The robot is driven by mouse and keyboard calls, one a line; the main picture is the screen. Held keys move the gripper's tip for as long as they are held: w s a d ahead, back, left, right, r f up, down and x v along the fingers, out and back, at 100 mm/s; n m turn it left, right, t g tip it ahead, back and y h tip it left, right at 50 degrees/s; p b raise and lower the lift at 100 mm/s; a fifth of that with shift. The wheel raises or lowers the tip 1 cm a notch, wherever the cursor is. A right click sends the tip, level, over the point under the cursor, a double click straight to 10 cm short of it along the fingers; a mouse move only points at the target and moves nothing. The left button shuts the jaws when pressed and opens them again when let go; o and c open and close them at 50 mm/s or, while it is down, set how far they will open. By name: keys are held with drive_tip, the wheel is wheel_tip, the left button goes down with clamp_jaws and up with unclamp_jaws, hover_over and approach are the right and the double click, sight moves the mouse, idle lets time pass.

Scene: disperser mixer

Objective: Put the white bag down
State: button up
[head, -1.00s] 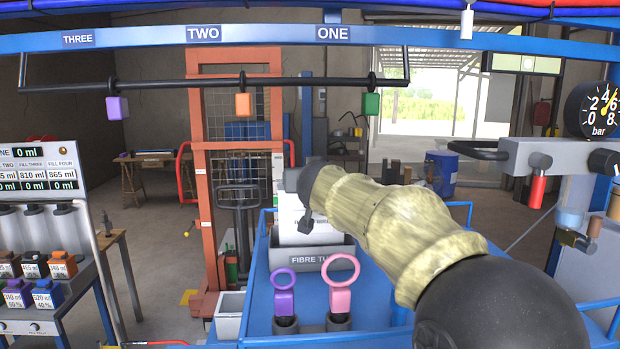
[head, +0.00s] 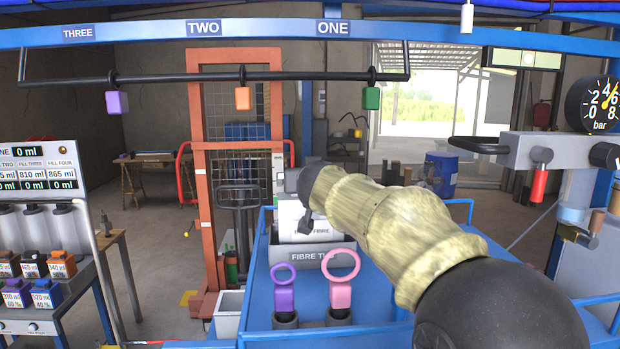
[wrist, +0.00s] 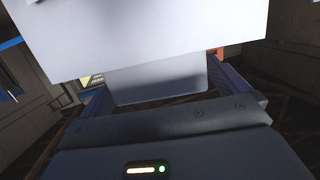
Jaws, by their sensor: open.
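The white bag (head: 291,222) stands upright at the grey fibre tub (head: 312,259), in the middle of the head view. The tub's front wall hides the bag's foot, so I cannot tell what it rests on. My gripper (head: 306,222) is open at the bag's upper right, partly hidden behind my own arm. In the wrist view a large pale face, probably the bag (wrist: 150,35), fills the top, close ahead of my gripper. Whether the fingers touch the bag is not clear.
A purple ring-handled tool (head: 284,298) and a pink one (head: 340,294) stand upright in holders in front of the tub. An orange lift frame (head: 200,180) rises behind to the left. A grey control arm with a red handle (head: 539,180) hangs at the right.

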drive_tip(key=shift+r, duration=0.2)
drive_tip(key=shift+r+p, duration=0.5)
drive_tip(key=shift+p, duration=0.3)
drive_tip(key=s+r+b, duration=0.2)
drive_tip(key=s+b, duration=0.1)
drive_tip(key=s, duration=0.8)
drive_tip(key=shift+s, duration=0.4)
